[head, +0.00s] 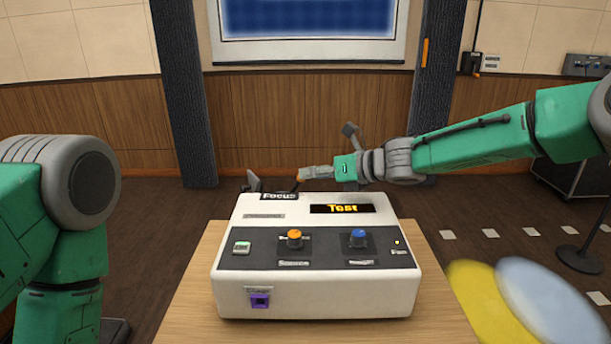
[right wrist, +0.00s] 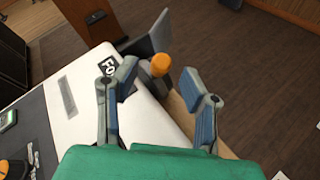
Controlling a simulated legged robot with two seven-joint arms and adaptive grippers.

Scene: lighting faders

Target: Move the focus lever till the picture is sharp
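The white console (head: 400,290) stands on a wooden table, with a black "Focus" label (head: 278,196) at its back left. The focus lever's orange knob (head: 302,178) stands behind the label and also shows in the right wrist view (right wrist: 160,64). My right gripper (head: 322,172) reaches in from the right, beside the knob. In the right wrist view its two fingers (right wrist: 158,84) are spread, with the knob between and slightly beyond the tips, and a gap on each side. The screen (head: 310,18) shows a soft-edged blue grid, cut off at the top. My left gripper is out of view.
The console's front panel carries an orange knob (head: 294,239), a blue knob (head: 358,238) and a lit "Test" display (head: 342,208). A grey plate (right wrist: 150,42) rises beyond the lever.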

